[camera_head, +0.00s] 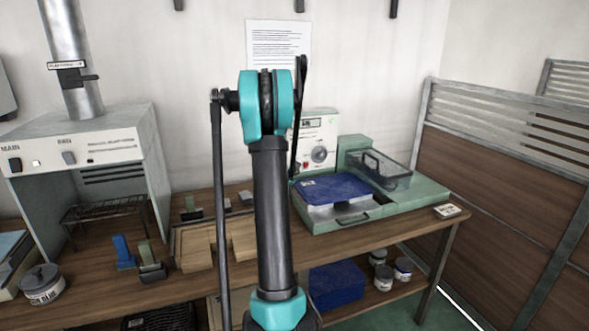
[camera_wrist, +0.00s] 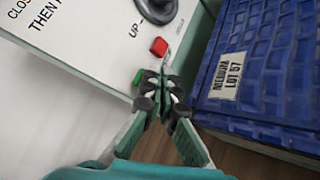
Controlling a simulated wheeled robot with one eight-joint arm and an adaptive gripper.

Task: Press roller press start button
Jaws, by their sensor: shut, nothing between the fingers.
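The roller press (camera_head: 345,205) stands on the bench at centre right, with a white control panel (camera_head: 322,135) carrying a round dial. In the wrist view the white panel (camera_wrist: 70,60) shows a dark knob (camera_wrist: 160,8) marked "UP", a red button (camera_wrist: 158,46) and a green button (camera_wrist: 138,77) below it. My gripper (camera_wrist: 163,85) is shut and empty. Its tips are right beside the green button and partly overlap it in the picture; I cannot tell whether they touch it. My gripper is hidden in the head view.
A blue ribbed panel labelled "LOT 57" (camera_wrist: 262,75) lies close to the right of the fingers. A clear lidded bin (camera_head: 385,170) sits at the press's right end. A fume hood (camera_head: 110,140) and wooden tray (camera_head: 185,250) stand left. A partition (camera_head: 500,190) bounds the right.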

